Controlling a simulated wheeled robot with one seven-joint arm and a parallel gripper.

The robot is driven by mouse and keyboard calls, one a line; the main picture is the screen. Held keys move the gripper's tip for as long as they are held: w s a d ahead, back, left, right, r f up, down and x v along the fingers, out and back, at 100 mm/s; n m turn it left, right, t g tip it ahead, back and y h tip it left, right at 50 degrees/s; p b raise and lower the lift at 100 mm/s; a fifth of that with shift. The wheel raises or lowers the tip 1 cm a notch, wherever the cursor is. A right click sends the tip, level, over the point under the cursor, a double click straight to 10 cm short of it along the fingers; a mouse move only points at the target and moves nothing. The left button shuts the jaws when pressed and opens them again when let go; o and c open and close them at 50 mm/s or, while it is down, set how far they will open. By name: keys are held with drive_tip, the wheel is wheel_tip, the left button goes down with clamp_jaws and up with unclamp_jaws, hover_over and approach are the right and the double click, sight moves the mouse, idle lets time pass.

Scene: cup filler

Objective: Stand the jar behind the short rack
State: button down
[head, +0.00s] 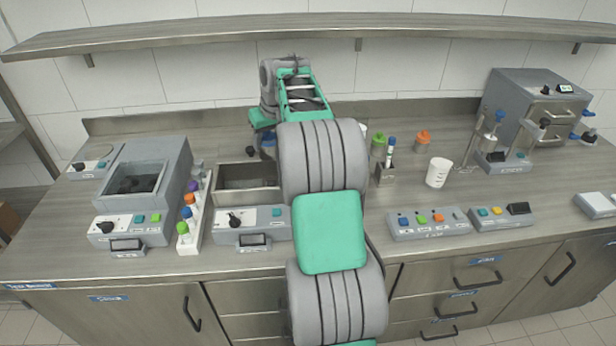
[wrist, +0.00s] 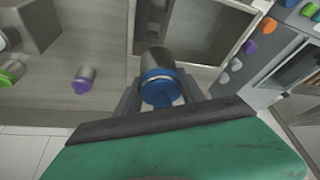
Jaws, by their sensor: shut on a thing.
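My gripper (wrist: 160,97) is shut on a jar with a blue lid (wrist: 158,75), one finger on each side of it. The jar's body is grey and clear-looking. In the head view only a bit of the blue-lidded jar (head: 268,141) shows behind the basin, beside my arm. I cannot tell whether its base touches the bench.
An open basin (head: 248,198) lies in front of the held jar. A long rack (head: 194,222) with coloured caps is left of it. A purple-lidded jar (wrist: 84,78) stands on the bench in the wrist view. A white cup (head: 438,172) is right of the short rack. A shelf (head: 420,30) hangs above.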

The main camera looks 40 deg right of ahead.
drive_tip(key=s+d+f+b, duration=0.1)
drive_tip(key=d+f, duration=0.2)
drive_tip(key=d, duration=0.4)
drive_tip(key=s+d+f, duration=0.1)
drive_tip(key=d+f, duration=0.2)
drive_tip(key=d, duration=0.4)
drive_tip(key=shift+m, duration=0.3)
drive_tip(key=f, duration=0.6)
drive_tip(key=f+p, duration=0.1)
drive_tip(key=f, duration=0.2)
drive_tip(key=shift+w+a+f, duration=0.15)
drive_tip(key=shift+a+f, duration=0.1)
drive_tip(key=shift+f, duration=0.05)
drive_tip(key=shift+f, duration=0.1)
drive_tip(key=c, duration=0.7)
unclamp_jaws()
